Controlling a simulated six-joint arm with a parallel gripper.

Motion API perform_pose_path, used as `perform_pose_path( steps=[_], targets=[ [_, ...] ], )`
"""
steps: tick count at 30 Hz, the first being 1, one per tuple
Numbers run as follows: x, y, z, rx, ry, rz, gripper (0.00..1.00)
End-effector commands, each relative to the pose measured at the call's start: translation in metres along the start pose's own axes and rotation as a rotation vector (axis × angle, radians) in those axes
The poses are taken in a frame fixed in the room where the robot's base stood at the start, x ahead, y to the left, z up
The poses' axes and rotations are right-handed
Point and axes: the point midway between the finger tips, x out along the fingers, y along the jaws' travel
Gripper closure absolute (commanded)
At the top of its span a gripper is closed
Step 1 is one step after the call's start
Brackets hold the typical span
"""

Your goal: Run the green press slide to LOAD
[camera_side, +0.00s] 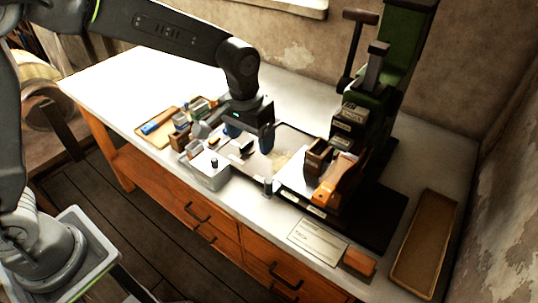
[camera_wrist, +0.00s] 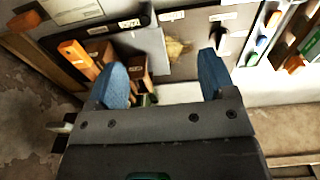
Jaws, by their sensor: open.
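The green press (camera_side: 402,45) stands at the right of the bench on a black base (camera_side: 380,215). A pale metal plate (camera_side: 296,180) lies at the base's left, beside an orange block (camera_side: 338,182) and a brown wooden block (camera_side: 317,156); I cannot tell for sure which part is the slide. In the wrist view the grey plate (camera_wrist: 150,45) lies beyond my fingers, with small white labels (camera_wrist: 128,23) along the dark edge; their words are unreadable. My gripper (camera_side: 250,136) is open and empty, left of the press and above the bench. Its blue fingertips (camera_wrist: 163,80) are wide apart.
A small dark knob (camera_side: 268,187) stands at the plate's front left. A grey box (camera_side: 210,172) and a tray of small parts (camera_side: 158,126) are at the left. A paper card (camera_side: 317,241), an orange-brown block (camera_side: 359,263) and a wooden tray (camera_side: 424,240) lie at the front right.

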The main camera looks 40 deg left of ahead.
Motion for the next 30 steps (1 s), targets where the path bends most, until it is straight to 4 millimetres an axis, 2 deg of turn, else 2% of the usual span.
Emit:
perform_pose_path(
  steps=[1, 3, 9, 14, 24, 30],
  targets=[
    [0.018, 0.009, -0.005, 0.004, -0.025, -0.006, 0.23],
    [0.035, 0.018, -0.011, 0.002, -0.048, -0.012, 0.23],
    [0.062, 0.030, -0.016, 0.000, -0.078, -0.022, 0.23],
    [0.082, 0.029, -0.015, 0.000, -0.082, -0.023, 0.23],
    [0.145, 0.028, -0.010, 0.000, -0.081, -0.023, 0.23],
    [0.158, 0.027, -0.009, 0.000, -0.078, -0.022, 0.23]
  ],
)
